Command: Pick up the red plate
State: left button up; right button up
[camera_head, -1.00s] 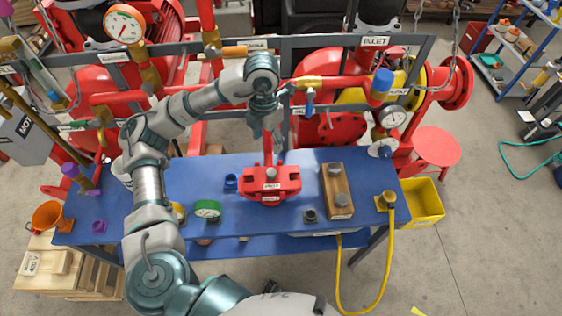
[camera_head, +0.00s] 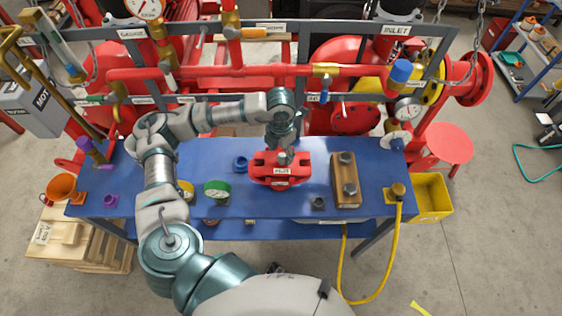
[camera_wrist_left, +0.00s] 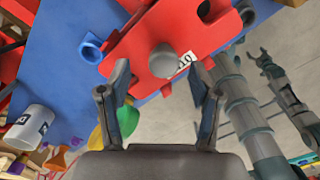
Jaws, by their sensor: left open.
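The red plate (camera_head: 268,168) sits on the blue bench, on top of red parts. It has a grey knob and a white label, and it also shows in the left wrist view (camera_wrist_left: 145,62). My left gripper (camera_head: 285,150) is above the plate, pointing down. In the left wrist view its fingers (camera_wrist_left: 161,82) are open, one on each side of the grey knob (camera_wrist_left: 163,60), with nothing gripped. Whether a finger touches the plate cannot be told. What looks like my right gripper (camera_wrist_left: 260,62) is small at the right of the left wrist view, away from the plate.
The blue bench (camera_head: 230,207) holds a blue ring (camera_head: 240,164), a green cap (camera_head: 217,188) and a wooden block (camera_head: 345,182) near the plate. Red pipework (camera_head: 220,71) runs behind. A yellow bin (camera_head: 432,197) and hose (camera_head: 396,235) are at the right.

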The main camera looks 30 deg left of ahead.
pick_arm(q)
jog(key=shift+w+d+f, duration=0.1)
jog(key=shift+d+f, duration=0.05)
jog(key=shift+f, duration=0.6)
jog(key=shift+d+f, duration=0.1)
jog(key=shift+f, duration=0.6)
grip_shut()
jog(key=shift+r, duration=0.15)
